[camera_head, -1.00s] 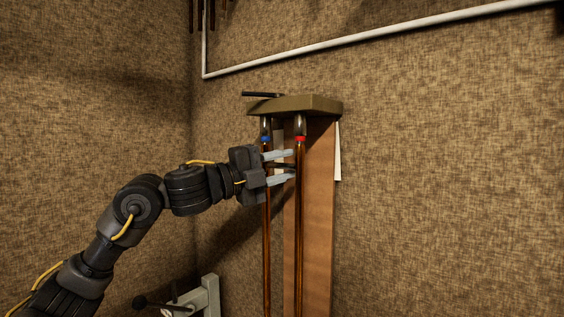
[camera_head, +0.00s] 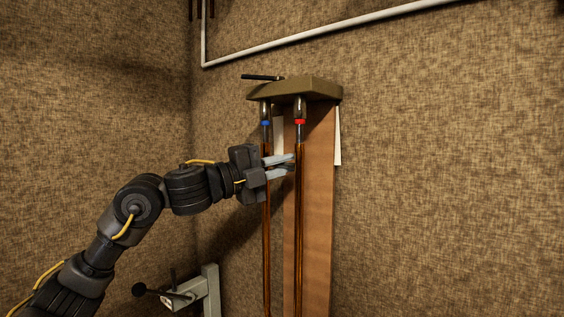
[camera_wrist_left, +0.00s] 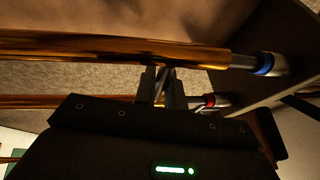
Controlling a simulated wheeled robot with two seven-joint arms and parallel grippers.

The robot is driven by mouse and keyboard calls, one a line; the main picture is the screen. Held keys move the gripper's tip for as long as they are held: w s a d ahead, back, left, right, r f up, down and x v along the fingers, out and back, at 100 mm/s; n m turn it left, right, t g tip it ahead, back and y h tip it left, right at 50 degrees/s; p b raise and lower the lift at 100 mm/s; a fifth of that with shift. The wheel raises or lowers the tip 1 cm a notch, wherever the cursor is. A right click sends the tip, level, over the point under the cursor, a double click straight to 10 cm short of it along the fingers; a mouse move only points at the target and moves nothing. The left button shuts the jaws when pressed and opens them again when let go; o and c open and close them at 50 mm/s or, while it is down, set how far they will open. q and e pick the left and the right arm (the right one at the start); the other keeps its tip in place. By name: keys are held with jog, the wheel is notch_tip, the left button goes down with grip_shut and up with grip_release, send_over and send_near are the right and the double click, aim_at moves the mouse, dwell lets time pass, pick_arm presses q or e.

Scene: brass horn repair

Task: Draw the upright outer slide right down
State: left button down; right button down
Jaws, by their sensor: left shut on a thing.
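The outer slide's two copper-coloured tubes (camera_head: 299,215) stand upright in front of a brown board. My left gripper (camera_head: 281,166) is shut between them, on the slide's short cross brace (camera_wrist_left: 166,78), seen in the left wrist view between its fingers. Above, the inner tubes hang from an olive block (camera_head: 300,90), one with a blue band (camera_head: 265,123), the other with a red band (camera_head: 300,122). A short dark grey stretch of inner tube shows between each band and the copper. The lower ends of the tubes are out of view. My right gripper is not in view.
The brown board (camera_head: 318,210) is behind the tubes, against a textured wall. A pale grey bracket with a dark lever (camera_head: 190,292) stands at lower left. A white pipe (camera_head: 330,44) runs across the wall above. The wall to the right is clear.

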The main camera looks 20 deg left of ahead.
pick_arm(q)
notch_tip(320, 180, down, 29)
jog(key=b, duration=2)
jog(key=shift+r, duration=0.15)
jog(key=shift+d+f, duration=0.1)
jog(key=shift+f, duration=0.4)
jog(key=shift+f, duration=0.1)
jog(key=c, duration=1.9)
grip_release()
jog(key=o, duration=0.4)
jog(key=shift+r, duration=0.2)
